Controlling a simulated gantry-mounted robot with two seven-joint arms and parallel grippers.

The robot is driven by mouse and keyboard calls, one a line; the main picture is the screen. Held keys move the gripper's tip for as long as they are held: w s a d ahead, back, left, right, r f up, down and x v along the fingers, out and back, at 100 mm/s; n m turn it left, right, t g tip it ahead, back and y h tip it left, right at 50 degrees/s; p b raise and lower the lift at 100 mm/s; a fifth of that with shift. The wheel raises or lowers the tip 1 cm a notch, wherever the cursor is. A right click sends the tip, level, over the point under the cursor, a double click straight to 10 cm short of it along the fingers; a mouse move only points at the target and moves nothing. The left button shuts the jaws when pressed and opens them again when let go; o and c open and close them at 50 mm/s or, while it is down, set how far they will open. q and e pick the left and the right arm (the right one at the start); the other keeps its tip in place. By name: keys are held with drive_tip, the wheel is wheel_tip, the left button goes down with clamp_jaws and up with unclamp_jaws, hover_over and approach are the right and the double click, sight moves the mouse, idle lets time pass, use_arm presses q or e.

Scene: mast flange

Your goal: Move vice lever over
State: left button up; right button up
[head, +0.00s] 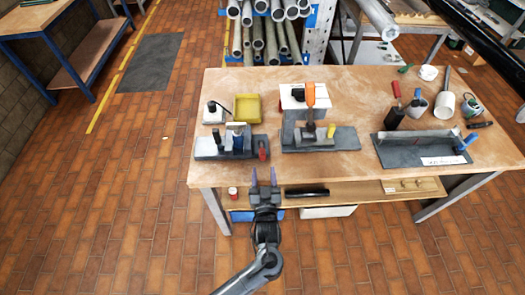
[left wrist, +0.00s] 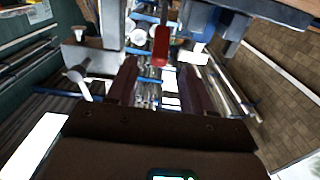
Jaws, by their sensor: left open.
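The vice (head: 236,137) stands on a dark grey base plate (head: 207,150) at the left front of the workbench. Its red-handled lever (head: 262,147) hangs at the right end of the vice, near the bench's front edge. In the left wrist view the red lever grip (left wrist: 161,45) shows ahead of the fingertips, roughly centred between them. My left gripper (head: 264,177) is open and empty, just in front of the bench edge and apart from the lever. It also shows in the left wrist view (left wrist: 161,80). My right gripper is not in view.
A yellow bin (head: 247,108) stands behind the vice. A second fixture with an orange handle (head: 310,95) stands to its right. Another grey fixture plate (head: 395,156) is at the bench's right. A lower shelf (head: 360,190) holds a black cylinder (head: 307,192). Floor in front is clear.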

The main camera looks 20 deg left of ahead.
sight(262, 150)
use_arm(q)
drive_tip(key=x, duration=0.8)
drive_tip(key=shift+w+a+b, duration=0.15)
drive_tip(key=shift+w+b, duration=0.15)
clamp_jaws()
